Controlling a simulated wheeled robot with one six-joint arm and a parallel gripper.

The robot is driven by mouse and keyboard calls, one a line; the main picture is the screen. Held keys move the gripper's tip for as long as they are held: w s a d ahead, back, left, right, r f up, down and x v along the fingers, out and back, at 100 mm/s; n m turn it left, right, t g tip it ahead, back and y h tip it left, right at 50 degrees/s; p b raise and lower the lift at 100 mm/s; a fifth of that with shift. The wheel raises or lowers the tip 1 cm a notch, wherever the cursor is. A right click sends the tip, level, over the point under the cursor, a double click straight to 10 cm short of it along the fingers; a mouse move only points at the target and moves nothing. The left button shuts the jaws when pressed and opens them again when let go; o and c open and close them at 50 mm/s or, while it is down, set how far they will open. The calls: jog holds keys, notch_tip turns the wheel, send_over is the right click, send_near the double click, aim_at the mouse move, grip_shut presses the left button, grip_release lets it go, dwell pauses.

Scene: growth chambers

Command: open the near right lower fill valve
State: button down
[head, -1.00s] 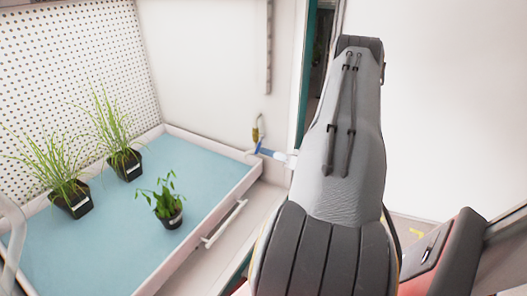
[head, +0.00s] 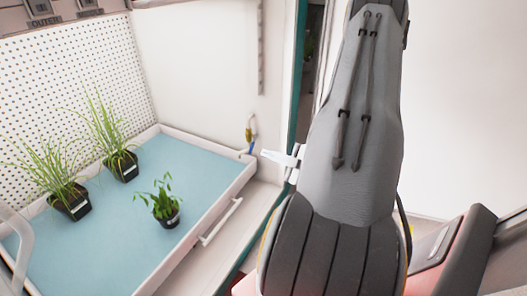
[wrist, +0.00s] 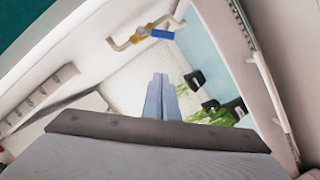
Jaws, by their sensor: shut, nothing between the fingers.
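The fill valve (head: 250,130) is a small brass fitting on the white wall, just beyond the right rear corner of the tray. In the wrist view the brass valve body (wrist: 150,30) sits on a pale bent pipe, with a blue lever (wrist: 162,33) beside it. The lever's exact angle to the pipe is hard to judge. My gripper (head: 266,155) is just right of and below the valve in the head view, pointing left, apart from it. In the wrist view my gripper (wrist: 160,78) has its fingertips together and empty, with the valve above them in the picture.
A white-rimmed tray (head: 213,206) with a blue mat holds several potted plants, including a leafy one (head: 165,202). A handle (head: 221,222) is on the tray's front. A perforated wall (head: 75,70) stands behind. A dark green door-frame edge (head: 297,90) is close to my arm.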

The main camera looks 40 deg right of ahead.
aim_at(253, 145)
jog(key=w+d+f+b, duration=0.1)
jog(key=w+f+b, duration=0.2)
jog(key=w, duration=0.7)
jog(key=shift+w+d+f+b, duration=0.2)
jog(key=shift+f+b, duration=0.1)
jog(key=shift+f, duration=0.35)
